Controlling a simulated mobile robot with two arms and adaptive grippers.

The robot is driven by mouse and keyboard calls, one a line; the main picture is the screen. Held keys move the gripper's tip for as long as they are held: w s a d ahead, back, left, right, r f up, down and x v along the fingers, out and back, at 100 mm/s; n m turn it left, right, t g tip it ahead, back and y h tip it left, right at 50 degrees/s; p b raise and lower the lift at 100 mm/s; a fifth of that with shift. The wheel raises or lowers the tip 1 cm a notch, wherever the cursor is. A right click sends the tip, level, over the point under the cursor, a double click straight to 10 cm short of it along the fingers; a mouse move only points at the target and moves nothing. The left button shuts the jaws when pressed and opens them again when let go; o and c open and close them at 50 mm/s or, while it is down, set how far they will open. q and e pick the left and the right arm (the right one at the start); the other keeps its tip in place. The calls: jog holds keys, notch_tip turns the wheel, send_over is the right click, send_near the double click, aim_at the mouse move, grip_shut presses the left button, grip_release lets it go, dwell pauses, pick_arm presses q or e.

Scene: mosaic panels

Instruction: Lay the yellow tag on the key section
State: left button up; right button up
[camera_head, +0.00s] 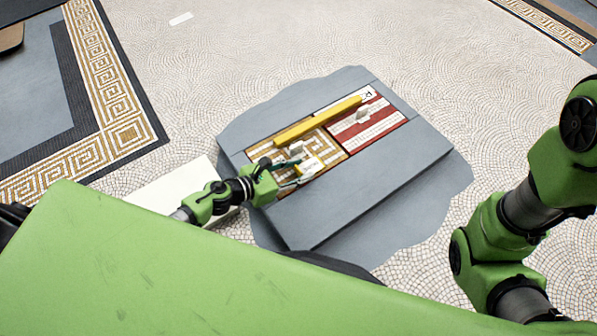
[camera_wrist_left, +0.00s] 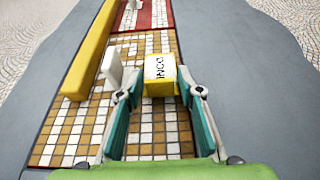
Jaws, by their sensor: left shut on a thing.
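The yellow tag (camera_wrist_left: 160,86) is a small block with a white, dark-lettered face. My left gripper (camera_wrist_left: 157,92) is shut on it, with a teal-padded finger on each side. In the head view, the left gripper (camera_head: 297,168) and the tag (camera_head: 309,167) are over the near edge of the key section (camera_head: 325,146), a gold and white mosaic with a Greek-key pattern. That section fills the lower wrist view (camera_wrist_left: 65,134). I cannot tell whether the tag touches the mosaic. My right gripper is outside the picture; only its arm shows at the right.
A yellow bar (camera_head: 318,122) lies along the panels' far side. A small white upright piece (camera_wrist_left: 112,67) stands on the key section, left of the tag. A red and white striped section (camera_head: 375,130) adjoins it, bearing another white piece (camera_head: 362,113). The grey slab (camera_head: 345,205) is bare in front.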

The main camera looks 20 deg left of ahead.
pick_arm(q)
jog(key=shift+f, duration=0.2)
jog(key=o, duration=0.7)
jog(key=shift+r, duration=0.1)
jog(key=shift+o, duration=0.2)
